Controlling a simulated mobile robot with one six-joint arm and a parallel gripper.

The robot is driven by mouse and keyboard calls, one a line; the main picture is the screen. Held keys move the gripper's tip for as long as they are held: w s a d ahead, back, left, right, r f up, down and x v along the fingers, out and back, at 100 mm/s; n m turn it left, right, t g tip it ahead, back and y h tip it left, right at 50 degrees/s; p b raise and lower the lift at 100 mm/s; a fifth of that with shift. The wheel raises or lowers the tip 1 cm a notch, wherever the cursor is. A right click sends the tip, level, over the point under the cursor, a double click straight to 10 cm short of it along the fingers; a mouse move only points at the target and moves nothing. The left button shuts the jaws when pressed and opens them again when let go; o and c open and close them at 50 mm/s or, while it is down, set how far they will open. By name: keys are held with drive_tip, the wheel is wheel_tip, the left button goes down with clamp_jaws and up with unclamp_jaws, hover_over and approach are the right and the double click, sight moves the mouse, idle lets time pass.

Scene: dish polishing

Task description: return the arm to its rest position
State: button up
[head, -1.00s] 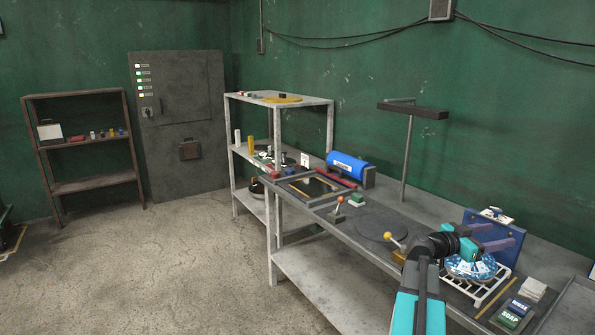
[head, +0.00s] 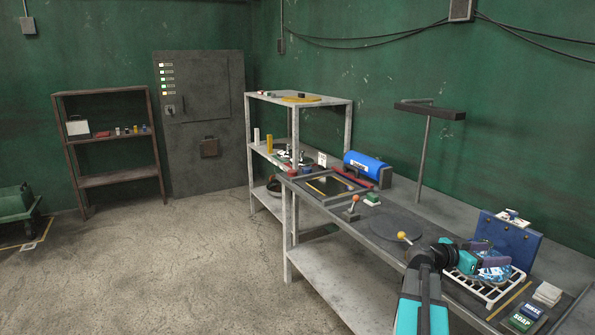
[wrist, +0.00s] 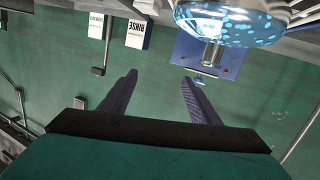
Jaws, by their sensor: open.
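My gripper (head: 490,253) is at the right end of the workbench, above and beside the white wire rack (head: 487,287). In the wrist view my gripper (wrist: 158,95) has its two dark fingers spread apart with nothing between them. A blue patterned dish (head: 497,273) sits at the rack, partly hidden behind the gripper. The dish also shows at the top of the wrist view (wrist: 230,22), apart from the fingers. My teal arm reaches in from the bottom of the head view.
A blue case (head: 508,240) stands behind the rack. Soap (head: 521,322) and rinse (head: 533,311) boxes lie at the front right. A lamp stand (head: 424,150) rises at the back. A yellow-knobbed lever (head: 404,237) is left of the arm. The floor at left is open.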

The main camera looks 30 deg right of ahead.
drive_tip(key=w+a+f+n+t+y, duration=0.25)
drive_tip(key=w+a+f, duration=0.35)
drive_tip(key=a+f, duration=0.3)
drive_tip(key=w+a+f+n+t+y, duration=0.1)
drive_tip(key=w+a+f+n+y, duration=0.1)
drive_tip(key=w+a+f+n, duration=0.5)
drive_tip(key=w+a+f+t+y, duration=0.25)
drive_tip(key=w+a+f, duration=0.35)
drive_tip(key=a+f, duration=0.5)
drive_tip(key=s+a+f+n+g+y, duration=0.1)
drive_tip(key=a+f+n+y, duration=0.25)
drive_tip(key=a, duration=0.95)
drive_tip(key=a+f+n+y, duration=0.25)
drive_tip(key=a+f, duration=0.25)
drive_tip(key=a, duration=0.9)
drive_tip(key=s+a+f+n+g+y, duration=0.1)
drive_tip(key=a+f+n+y, duration=0.25)
drive_tip(key=a, duration=0.95)
drive_tip(key=s+f+n+g+b, duration=0.1)
drive_tip(key=s+f+g+b, duration=0.4)
drive_tip(key=s+f, duration=2)
drive_tip(key=shift+s+f+h+b, duration=0.25)
drive_tip(key=shift+f+h+b, duration=0.1)
drive_tip(key=shift+f+b, duration=1.85)
drive_tip(key=shift+r, duration=0.3)
drive_tip(key=shift+c, duration=0.5)
